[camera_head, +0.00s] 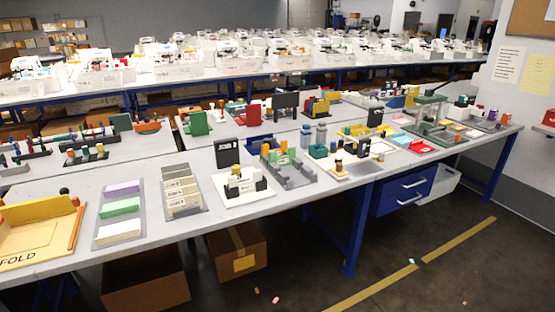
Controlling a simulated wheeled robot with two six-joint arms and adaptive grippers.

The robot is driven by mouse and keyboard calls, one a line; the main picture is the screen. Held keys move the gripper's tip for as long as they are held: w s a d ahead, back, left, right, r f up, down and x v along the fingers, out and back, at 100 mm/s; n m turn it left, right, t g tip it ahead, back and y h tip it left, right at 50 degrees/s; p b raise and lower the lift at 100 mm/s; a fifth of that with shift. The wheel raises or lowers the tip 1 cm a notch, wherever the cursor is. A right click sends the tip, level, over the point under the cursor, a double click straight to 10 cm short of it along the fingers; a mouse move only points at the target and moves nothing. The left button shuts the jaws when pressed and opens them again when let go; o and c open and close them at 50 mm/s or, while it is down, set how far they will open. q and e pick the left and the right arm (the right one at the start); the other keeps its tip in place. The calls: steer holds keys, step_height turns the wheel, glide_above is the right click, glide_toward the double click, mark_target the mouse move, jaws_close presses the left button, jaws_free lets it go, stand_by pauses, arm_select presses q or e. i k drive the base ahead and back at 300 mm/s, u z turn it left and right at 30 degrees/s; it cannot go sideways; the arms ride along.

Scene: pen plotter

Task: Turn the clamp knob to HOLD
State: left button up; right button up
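Neither of my grippers is in view. I cannot make out a clamp knob or a HOLD mark at this distance. No thing here can be told for sure as the pen plotter. A white board with small black fixtures (262,195) lies mid-table, with a dark upright sign (228,153) behind it. To its right is a grey fixture (299,180) with green and yellow parts. A green device with an arm (430,99) stands at the table's right end.
The long grey table (330,200) carries several stations, including a FOLD board (40,240) and trays of stacked cards (120,208) at left. Cardboard boxes (238,252) and a blue drawer unit (403,190) are underneath. The floor (440,275) in front is mostly open.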

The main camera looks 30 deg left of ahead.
mark_target(235, 168)
steer(key=u, duration=0.05)
steer(key=i, duration=1.25)
steer(key=u, duration=1.1)
steer(key=i, duration=0.7)
steer(key=u, duration=0.85)
